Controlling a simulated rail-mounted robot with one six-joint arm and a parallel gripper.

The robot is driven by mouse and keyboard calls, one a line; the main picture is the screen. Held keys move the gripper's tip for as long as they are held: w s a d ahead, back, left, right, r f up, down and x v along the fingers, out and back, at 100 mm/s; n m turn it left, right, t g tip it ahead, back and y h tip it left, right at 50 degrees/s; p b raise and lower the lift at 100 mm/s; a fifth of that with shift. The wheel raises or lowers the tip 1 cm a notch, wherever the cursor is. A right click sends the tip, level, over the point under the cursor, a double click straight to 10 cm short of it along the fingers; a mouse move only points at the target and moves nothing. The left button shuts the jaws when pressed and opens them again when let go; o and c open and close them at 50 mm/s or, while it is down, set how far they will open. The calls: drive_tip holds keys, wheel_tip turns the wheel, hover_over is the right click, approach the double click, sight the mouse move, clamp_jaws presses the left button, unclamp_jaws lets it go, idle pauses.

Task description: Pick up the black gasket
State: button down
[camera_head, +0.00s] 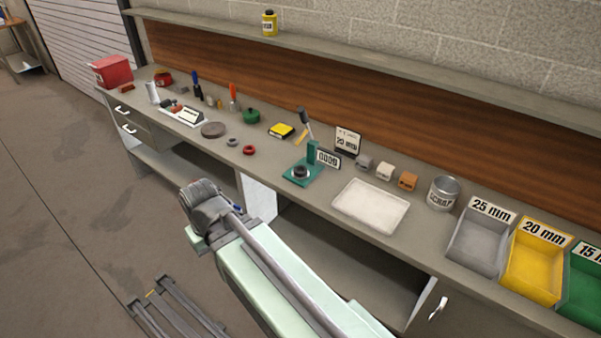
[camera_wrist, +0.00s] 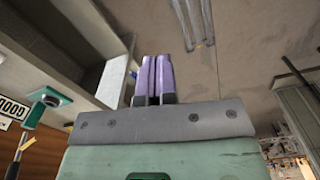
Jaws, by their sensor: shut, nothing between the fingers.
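A black ring (camera_head: 300,171), which looks like the black gasket, lies on the base of a green gauge stand (camera_head: 312,150) on the workbench. The fingers point past the bench toward the floor, away from the ring. In the head view my arm is in front of the bench, and its fingertips cannot be made out.
A white tray (camera_head: 371,205) lies right of the stand. A scrap can (camera_head: 443,192) and grey (camera_head: 476,244), yellow (camera_head: 534,266) and green bins stand farther right. Small blocks (camera_head: 384,171) sit behind the tray. Red (camera_head: 249,150) and dark (camera_head: 232,142) rings lie left of the stand.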

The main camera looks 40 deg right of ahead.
drive_tip(key=shift+c, duration=1)
unclamp_jaws()
